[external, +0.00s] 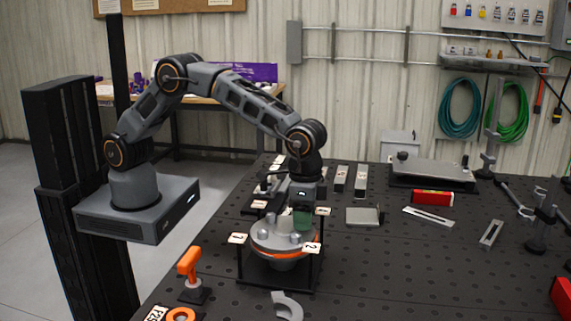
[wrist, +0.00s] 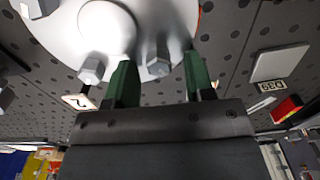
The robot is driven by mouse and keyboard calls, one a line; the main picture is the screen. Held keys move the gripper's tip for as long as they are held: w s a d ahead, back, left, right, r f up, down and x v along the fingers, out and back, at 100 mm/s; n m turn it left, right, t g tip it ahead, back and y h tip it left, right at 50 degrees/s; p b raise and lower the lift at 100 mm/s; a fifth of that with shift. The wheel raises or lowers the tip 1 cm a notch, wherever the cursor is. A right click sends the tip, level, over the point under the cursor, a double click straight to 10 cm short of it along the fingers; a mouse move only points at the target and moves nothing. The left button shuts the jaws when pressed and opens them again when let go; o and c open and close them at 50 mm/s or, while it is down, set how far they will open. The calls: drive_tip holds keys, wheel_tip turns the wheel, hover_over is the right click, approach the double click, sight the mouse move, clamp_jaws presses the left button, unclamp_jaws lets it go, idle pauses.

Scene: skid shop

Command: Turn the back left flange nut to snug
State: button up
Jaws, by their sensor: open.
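The round grey flange (external: 283,238) with an orange band sits in a dark frame on the bench. It carries several hex nuts, including a front one (external: 293,238). My gripper (external: 303,222) points down over the flange's back right part in the external view. In the wrist view my gripper (wrist: 160,62) is open, its two green fingers on either side of a hex nut (wrist: 163,58); I cannot tell whether they touch it. Another nut (wrist: 92,70) is just left of the fingers. The arm hides part of the flange's back, so I cannot tell which nut is the back left one.
Numbered tags (external: 237,238) stand around the frame, one marked 2 (external: 312,248). An orange tool (external: 189,265) stands at the front left, and a grey curved piece (external: 287,305) lies in front. A small plate (external: 364,217) is to the right. The bench's front right is mostly clear.

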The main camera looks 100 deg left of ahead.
wheel_tip(320, 180, up, 14)
drive_tip(key=shift+b, duration=0.45)
drive_tip(key=shift+f, duration=0.1)
idle(0.4)
